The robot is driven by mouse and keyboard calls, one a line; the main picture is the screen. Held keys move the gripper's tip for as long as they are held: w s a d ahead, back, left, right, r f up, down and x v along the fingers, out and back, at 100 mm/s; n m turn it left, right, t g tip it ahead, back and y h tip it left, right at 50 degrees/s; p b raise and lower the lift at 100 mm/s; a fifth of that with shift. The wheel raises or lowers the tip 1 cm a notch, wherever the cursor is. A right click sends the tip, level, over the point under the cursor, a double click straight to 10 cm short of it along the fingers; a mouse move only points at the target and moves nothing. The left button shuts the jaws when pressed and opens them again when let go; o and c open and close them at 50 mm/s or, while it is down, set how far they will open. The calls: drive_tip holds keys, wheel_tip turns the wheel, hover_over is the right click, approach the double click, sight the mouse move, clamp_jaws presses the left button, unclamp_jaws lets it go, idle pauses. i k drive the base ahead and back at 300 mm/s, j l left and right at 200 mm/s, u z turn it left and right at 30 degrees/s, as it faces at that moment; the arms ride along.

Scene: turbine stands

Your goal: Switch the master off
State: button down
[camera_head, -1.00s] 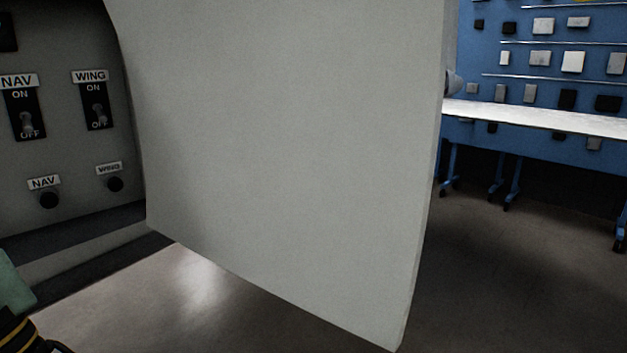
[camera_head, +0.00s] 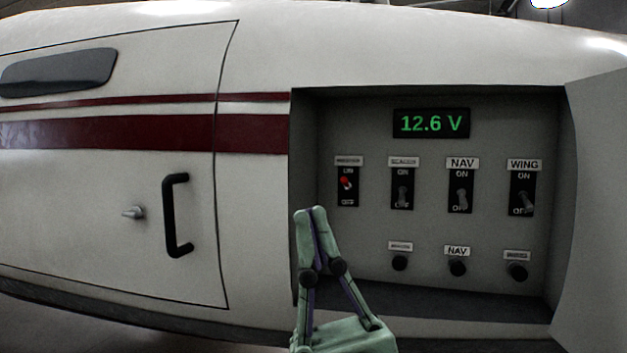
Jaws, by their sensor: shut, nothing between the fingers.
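The master switch (camera_head: 347,184) is the leftmost toggle in the recessed panel. It has a red tip and sits on a black plate, with the tip toward the ON mark. The label above it is too blurred to read surely. My gripper (camera_head: 311,212) is green, shut and empty. It points up at the lower left of the panel opening, below and left of the master switch in the picture. I cannot tell its distance from the panel.
Right of it are the beacon (camera_head: 402,190), NAV (camera_head: 460,192) and WING (camera_head: 522,194) toggles, with round black knobs (camera_head: 457,267) below. A display (camera_head: 431,124) reads 12.6 V. An open panel door (camera_head: 600,220) stands at right. A black handle (camera_head: 177,215) is on the left door.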

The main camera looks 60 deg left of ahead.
sight(347, 185)
drive_tip(key=u, duration=1.45)
